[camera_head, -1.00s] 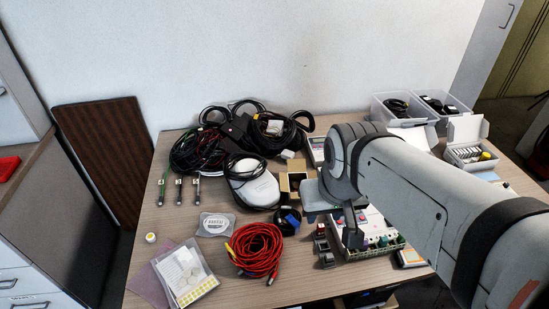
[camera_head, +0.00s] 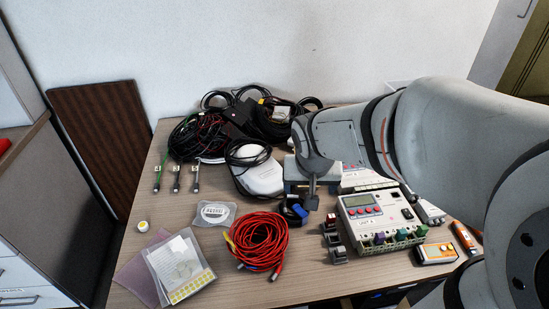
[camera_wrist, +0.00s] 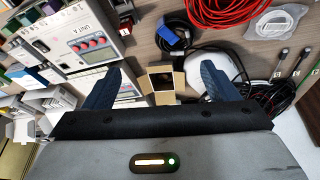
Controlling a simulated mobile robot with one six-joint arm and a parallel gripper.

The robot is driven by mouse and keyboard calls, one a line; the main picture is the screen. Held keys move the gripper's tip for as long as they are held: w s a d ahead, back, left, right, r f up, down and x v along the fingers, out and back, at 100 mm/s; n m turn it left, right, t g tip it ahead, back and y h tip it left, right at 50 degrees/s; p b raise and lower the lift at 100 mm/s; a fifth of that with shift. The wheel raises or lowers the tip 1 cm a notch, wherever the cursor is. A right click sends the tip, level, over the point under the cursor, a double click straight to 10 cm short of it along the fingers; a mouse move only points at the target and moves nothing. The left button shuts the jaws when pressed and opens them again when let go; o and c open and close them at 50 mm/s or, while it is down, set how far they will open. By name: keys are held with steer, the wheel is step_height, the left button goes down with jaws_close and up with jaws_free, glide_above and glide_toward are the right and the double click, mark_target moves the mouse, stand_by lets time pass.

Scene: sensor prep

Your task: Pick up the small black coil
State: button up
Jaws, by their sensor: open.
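The small black coil (camera_head: 287,212) lies on the table right of the red cable, with a blue connector (camera_head: 299,210) at it. In the wrist view the coil (camera_wrist: 188,42) shows beyond the fingertips, around the blue piece. My gripper (camera_wrist: 160,72) is open with nothing between its fingers, above a small open brown box (camera_wrist: 161,80). In the head view my gripper (camera_head: 311,190) is partly hidden by its own body and hangs just behind and right of the coil, apart from it.
A red cable bundle (camera_head: 257,242) lies left of the coil. A white rounded device (camera_head: 262,180) and large black cable bundles (camera_head: 200,138) lie behind. A grey unit with buttons (camera_head: 375,215) stands to the right, with small switches (camera_head: 332,238) beside it.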

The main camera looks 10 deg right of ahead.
mark_target(291, 216)
steer(key=o, duration=0.4)
steer(key=shift+m+t, duration=0.3)
steer(key=shift+m, duration=0.3)
steer(key=w+f+b, duration=0.2)
steer(key=f, duration=0.2)
steer(key=w+a+f+b, duration=0.1)
steer(key=w+f+b, duration=0.1)
steer(key=w+f, duration=0.1)
steer(key=w+a+f+b, duration=0.1)
steer(key=w+f, duration=0.1)
steer(key=f, duration=0.4)
steer(key=shift+w+b, duration=0.3)
steer(key=shift+b, duration=0.1)
steer(key=shift+b+x, duration=0.65)
steer(key=shift+x, duration=3.25)
